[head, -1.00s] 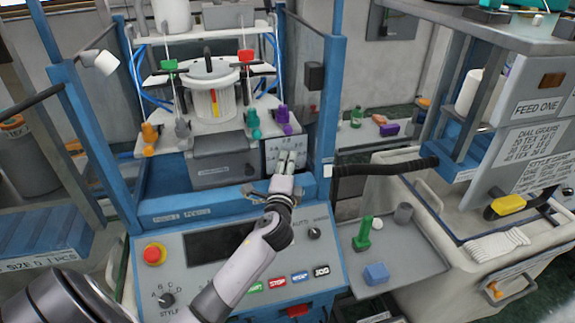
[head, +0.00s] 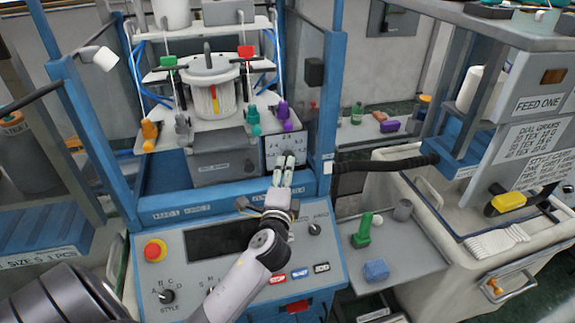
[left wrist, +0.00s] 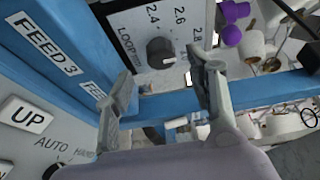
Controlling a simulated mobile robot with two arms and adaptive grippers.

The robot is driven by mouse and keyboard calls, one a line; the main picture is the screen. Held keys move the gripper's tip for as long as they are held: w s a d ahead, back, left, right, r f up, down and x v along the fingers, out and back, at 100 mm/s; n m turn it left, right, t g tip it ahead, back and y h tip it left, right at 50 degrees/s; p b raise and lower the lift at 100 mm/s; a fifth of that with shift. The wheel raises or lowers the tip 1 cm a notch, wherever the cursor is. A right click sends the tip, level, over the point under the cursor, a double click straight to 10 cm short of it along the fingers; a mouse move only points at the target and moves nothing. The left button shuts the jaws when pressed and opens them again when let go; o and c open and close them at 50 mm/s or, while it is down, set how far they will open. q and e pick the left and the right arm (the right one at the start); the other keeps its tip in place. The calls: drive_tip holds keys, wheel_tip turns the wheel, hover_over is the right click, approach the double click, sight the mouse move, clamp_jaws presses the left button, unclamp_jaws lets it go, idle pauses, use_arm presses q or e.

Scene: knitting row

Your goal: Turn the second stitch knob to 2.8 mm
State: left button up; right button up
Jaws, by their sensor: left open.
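A dark round knob (left wrist: 160,52) sits on a white dial plate (left wrist: 125,22) marked 2.4, 2.6 and 2.8 in the left wrist view. A pale mark shows on the knob, but its exact reading is hard to tell. In the head view the dial plate (head: 285,143) is on the machine's front, right of a grey box, and the knob is hidden or too small to make out. My left gripper (left wrist: 163,82) is open and empty, its fingers apart just short of the knob; in the head view the gripper (head: 284,162) is in front of the plate. My right gripper is not in view.
A blue frame post (head: 325,110) stands right of the dial, and a blue rail (left wrist: 155,105) runs below it. Purple (head: 284,118), teal (head: 253,120) and orange (head: 149,135) pegs stand nearby. The control panel (head: 195,270) with a red button (head: 154,250) lies below my arm.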

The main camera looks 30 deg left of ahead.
use_arm(q)
drive_tip(key=v, duration=0.6)
drive_tip(key=shift+s+d, duration=0.2)
drive_tip(key=shift+s, duration=0.1)
